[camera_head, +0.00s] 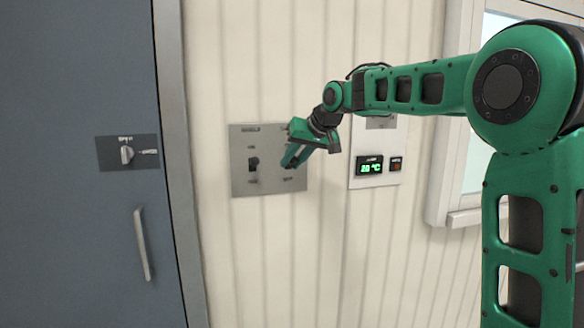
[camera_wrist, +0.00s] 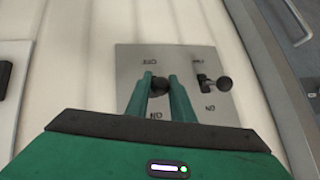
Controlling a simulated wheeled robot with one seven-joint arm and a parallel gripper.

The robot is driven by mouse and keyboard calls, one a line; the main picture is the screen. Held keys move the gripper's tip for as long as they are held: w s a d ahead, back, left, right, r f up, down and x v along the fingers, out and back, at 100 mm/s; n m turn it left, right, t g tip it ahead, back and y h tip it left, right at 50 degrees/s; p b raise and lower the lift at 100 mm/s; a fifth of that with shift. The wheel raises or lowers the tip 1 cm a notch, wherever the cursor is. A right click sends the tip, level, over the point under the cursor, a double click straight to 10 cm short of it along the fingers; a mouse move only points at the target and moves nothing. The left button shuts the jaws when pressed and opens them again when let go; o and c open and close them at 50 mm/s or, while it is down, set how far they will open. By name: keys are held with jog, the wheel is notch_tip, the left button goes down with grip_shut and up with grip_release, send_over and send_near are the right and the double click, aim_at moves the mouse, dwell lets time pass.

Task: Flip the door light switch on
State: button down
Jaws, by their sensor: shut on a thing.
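A grey metal switch plate (camera_head: 241,186) with two toggle switches is fixed to the wall beside the door. Its left toggle (camera_head: 253,164) is dark and uncovered; it shows at right in the wrist view (camera_wrist: 224,84). My gripper (camera_head: 291,158) is at the plate's right half and hides the other toggle in the head view. In the wrist view my fingers are shut on this toggle's dark knob (camera_wrist: 159,86). That view is turned over, with OFF at the top of the plate and ON at the bottom. The small headings naming the switches are too blurred to read.
A blue-grey door (camera_head: 70,230) with a bar handle (camera_head: 143,244) and a rotary knob panel (camera_head: 128,153) is at left. A white thermostat panel (camera_head: 378,182) with a green display is close on the right. A window (camera_head: 440,200) is farther right.

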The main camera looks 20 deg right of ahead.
jog(key=shift+w+d+r+g, duration=0.15)
jog(key=shift+r+g, duration=0.1)
jog(key=shift+g, duration=0.15)
jog(key=c, duration=1.5)
grip_release()
jog(key=shift+c, duration=0.2)
jog(key=v, duration=1)
jog(key=shift+r, duration=0.25)
